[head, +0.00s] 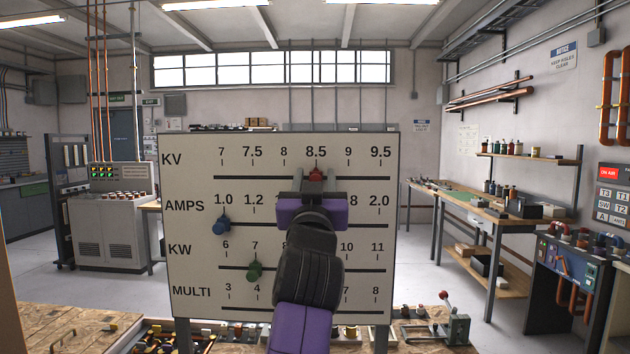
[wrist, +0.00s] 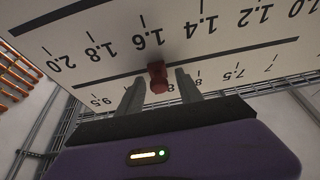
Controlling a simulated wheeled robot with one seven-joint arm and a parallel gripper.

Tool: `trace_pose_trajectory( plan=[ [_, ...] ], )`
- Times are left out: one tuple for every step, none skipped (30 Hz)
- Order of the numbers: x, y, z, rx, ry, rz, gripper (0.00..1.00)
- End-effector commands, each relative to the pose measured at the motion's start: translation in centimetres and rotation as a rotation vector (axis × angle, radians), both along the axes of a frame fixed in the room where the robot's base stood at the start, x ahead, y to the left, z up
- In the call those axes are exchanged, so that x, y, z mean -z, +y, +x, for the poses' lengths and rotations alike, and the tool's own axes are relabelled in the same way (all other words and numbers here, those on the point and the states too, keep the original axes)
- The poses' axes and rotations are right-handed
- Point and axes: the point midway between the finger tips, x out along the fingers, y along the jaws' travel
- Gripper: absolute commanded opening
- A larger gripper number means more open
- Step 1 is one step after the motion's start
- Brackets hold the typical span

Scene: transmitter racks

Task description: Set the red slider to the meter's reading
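The white board (head: 190,260) stands upright in front of me with printed KV, AMPS, KW and MULTI scales. The red slider (head: 316,174) sits on the KV track, just under the 8.5 mark. My gripper (head: 315,173) is at the slider, with one finger on each side of it. In the wrist view the red slider (wrist: 157,77) shows between the two open fingers (wrist: 160,82), with a gap on each side. The board appears upside down there. A blue slider (head: 221,226) is near 1.0 on AMPS and a green slider (head: 254,271) near 7 on KW. I cannot make out a meter reading.
My arm covers part of the AMPS, KW and MULTI scales. A grey console (head: 112,235) with lit displays stands at the left. A workbench (head: 480,210) and a control panel (head: 612,195) are at the right. A cluttered low table (head: 60,325) lies below the board.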

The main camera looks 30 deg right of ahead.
Motion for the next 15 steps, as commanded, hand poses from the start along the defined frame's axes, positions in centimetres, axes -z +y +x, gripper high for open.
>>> trace_pose_trajectory(
  plan=[
    [0.0, 0.0, 0.0, 0.0, -0.001, -0.001, 0.43],
    [0.0, 0.0, 0.0, 0.0, -0.001, -0.001, 0.43],
    [0.0, 0.0, -0.1, 0.0, -0.001, -0.001, 0.43],
    [0.1, 0.1, -0.1, 0.0, -0.001, -0.001, 0.43],
    [0.1, 0.2, -0.2, 0.0, -0.001, -0.001, 0.43],
    [0.3, 0.3, -0.5, -0.001, -0.001, -0.001, 0.43],
    [0.5, 0.5, -0.7, -0.001, -0.001, -0.001, 0.43],
    [0.6, 0.8, -1.0, -0.002, -0.001, -0.002, 0.43],
    [0.9, 1.1, -1.5, -0.002, -0.001, -0.002, 0.43],
    [1.2, 1.3, -1.9, -0.001, -0.001, -0.002, 0.43],
    [1.4, 1.5, -2.3, -0.001, -0.001, -0.002, 0.43],
    [1.7, 2.0, -2.8, -0.002, -0.001, -0.002, 0.43],
    [1.9, 2.2, -3.2, -0.002, -0.002, -0.001, 0.43],
    [2.0, 2.4, -3.6, -0.002, -0.001, -0.002, 0.43],
    [2.3, 2.7, -4.1, -0.002, -0.001, -0.002, 0.43]
  ],
)
